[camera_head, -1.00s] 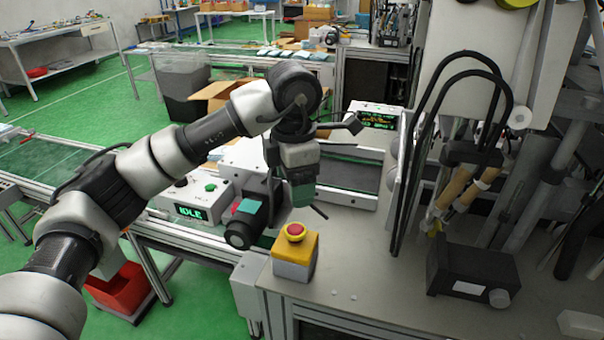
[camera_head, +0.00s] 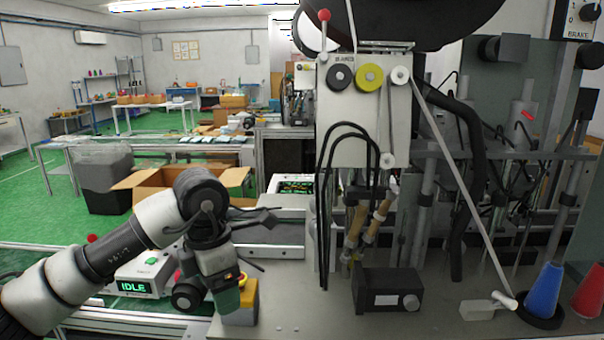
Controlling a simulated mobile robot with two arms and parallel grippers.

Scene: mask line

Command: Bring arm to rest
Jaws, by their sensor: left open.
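My left arm comes in from the lower left, bent at a dark elbow joint. My left gripper (camera_head: 212,290) points down near the left front of the workbench (camera_head: 290,305). My right arm and gripper are not in view.
A control box with a green IDLE display (camera_head: 134,287) stands left of the gripper. A machine with hanging black cables (camera_head: 362,110) fills the centre and right. A black box (camera_head: 390,291), a blue cone (camera_head: 543,289) and a red cone (camera_head: 588,290) are on the right.

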